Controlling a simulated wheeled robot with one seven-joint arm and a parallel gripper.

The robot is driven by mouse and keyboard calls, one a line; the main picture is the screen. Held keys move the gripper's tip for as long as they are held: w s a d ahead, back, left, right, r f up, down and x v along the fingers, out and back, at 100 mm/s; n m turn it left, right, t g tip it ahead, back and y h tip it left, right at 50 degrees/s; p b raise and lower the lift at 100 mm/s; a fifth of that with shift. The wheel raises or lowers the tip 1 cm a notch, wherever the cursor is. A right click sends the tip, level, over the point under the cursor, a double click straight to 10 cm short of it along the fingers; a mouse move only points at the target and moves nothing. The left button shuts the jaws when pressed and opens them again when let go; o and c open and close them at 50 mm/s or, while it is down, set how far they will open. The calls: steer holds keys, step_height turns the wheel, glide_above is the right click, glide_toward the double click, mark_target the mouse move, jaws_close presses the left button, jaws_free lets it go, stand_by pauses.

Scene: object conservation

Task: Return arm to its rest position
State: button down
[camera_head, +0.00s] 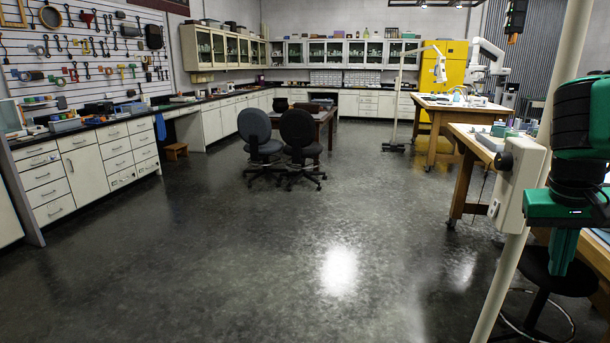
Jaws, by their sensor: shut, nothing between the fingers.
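A green and black device (585,125) fills the right edge, close to the camera. It has a green upper housing, a black middle and a green tapered lower part.
A white pole (515,265) stands close at right, beside a black stool (545,280). Wooden workbenches (475,150) line the right. Two office chairs (300,140) stand by a table mid-room. White drawer cabinets (85,170) run along the left. The central floor (240,260) is clear.

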steer(key=s+a+f+y, duration=0.1)
steer(key=s+a+f, duration=0.2)
steer(key=s+f, duration=0.2)
steer(key=s+a+f+m+g+y, duration=0.1)
steer(key=s+a+f+y, duration=0.1)
steer(key=s+f, duration=0.3)
steer(key=s+a, duration=0.1)
steer(key=s, duration=0.3)
steer(key=shift+s+a, duration=0.15)
steer(key=shift+s, duration=0.25)
steer(key=shift+f, duration=0.1)
steer(key=shift+w+f, duration=0.25)
steer(key=shift+w, duration=0.35)
